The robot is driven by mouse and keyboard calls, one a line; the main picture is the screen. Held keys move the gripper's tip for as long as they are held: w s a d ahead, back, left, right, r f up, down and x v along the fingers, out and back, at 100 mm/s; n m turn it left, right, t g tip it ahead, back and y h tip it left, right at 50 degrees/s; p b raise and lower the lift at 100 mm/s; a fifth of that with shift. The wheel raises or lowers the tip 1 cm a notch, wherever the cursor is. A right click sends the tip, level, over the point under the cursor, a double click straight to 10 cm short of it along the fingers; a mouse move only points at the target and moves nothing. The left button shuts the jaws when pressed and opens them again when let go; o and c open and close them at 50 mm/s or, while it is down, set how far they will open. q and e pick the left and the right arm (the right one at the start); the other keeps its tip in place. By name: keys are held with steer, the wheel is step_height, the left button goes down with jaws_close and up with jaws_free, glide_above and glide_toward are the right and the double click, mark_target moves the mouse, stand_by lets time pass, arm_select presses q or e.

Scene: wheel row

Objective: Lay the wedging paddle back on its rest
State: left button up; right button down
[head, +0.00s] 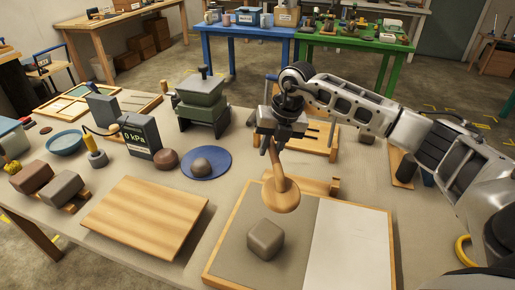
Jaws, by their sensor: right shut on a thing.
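My right gripper (274,142) points down over the middle of the table. It is shut on the handle of the wooden wedging paddle (281,196). The paddle hangs with its rounded head downward, in front of a low wooden bar with a raised end (318,184), which looks like the rest. The paddle hides part of this bar, and I cannot tell if they touch. A grey clay block (265,239) sits on the grey half of the wood-framed board (345,213), just below the paddle head. My left gripper is not in view.
Left of the framed board lies a bare wooden board (146,215). Behind it are a blue disc (218,170) with a grey lump, a brown lump (166,160), a kPa display box (139,136) and a green-grey machine (202,103). A wooden frame (312,137) stands behind the gripper.

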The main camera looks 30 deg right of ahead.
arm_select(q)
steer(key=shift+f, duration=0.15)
arm_select(e)
steer(key=s+d+f+m+g+h, duration=0.1)
steer(key=d+f+m+h, duration=0.1)
steer(key=d+m, duration=0.5)
steer(key=s+d+f+m+g+h, duration=0.1)
steer(key=d+f+m+h, duration=0.2)
steer(key=m, duration=1.3)
steer(key=d+f, duration=0.2)
steer(key=d, duration=0.2)
steer(key=shift+s+d+f, duration=0.3)
steer(key=shift+d, duration=0.05)
steer(key=shift+s+d, duration=0.1)
step_height(320, 180, down, 5)
steer(key=b, duration=0.4)
steer(key=shift+r, duration=0.1)
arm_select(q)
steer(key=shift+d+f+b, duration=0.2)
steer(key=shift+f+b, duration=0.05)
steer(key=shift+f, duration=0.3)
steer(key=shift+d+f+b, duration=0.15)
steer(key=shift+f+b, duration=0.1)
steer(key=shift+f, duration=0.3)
arm_select(e)
steer(key=shift+f, duration=0.65)
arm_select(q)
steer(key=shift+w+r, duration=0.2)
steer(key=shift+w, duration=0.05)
